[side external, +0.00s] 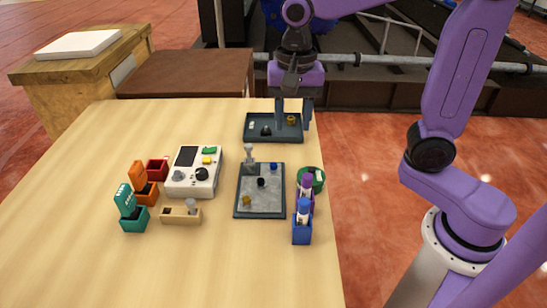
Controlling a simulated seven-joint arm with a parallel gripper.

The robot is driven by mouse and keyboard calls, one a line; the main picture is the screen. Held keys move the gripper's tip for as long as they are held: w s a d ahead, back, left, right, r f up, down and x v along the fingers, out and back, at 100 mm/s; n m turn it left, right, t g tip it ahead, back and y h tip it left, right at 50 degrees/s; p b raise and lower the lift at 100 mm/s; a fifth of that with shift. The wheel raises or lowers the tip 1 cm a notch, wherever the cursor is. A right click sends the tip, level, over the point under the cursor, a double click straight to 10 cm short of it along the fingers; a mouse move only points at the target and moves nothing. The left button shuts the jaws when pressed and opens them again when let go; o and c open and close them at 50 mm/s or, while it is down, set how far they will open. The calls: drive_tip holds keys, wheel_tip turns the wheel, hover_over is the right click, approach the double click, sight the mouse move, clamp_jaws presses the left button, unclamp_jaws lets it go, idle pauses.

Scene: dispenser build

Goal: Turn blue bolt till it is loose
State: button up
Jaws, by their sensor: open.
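A small blue piece that looks like the blue bolt (273,167) sits at the upper right of the grey plate in the front dark-rimmed tray (238,205). I cannot tell how deep it is seated. My gripper (293,125) is open over the right part of the back dark tray (258,135), behind and apart from the blue bolt. A yellow piece (291,120) shows between its fingers, but I cannot tell whether they touch it.
The front tray also carries a black piece (261,182), a yellow piece (246,201) and a grey upright piece (249,156). Blue (302,233) and green (319,182) containers stand right. A white device (204,187) stands left. The front table is clear.

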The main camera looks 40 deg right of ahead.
sight(273, 164)
drive_tip(key=w+r+m, duration=0.3)
drive_tip(key=w+m, duration=0.3)
drive_tip(key=m, duration=0.5)
drive_tip(key=f, duration=1.7)
drive_tip(key=shift+d+f, duration=0.3)
clamp_jaws()
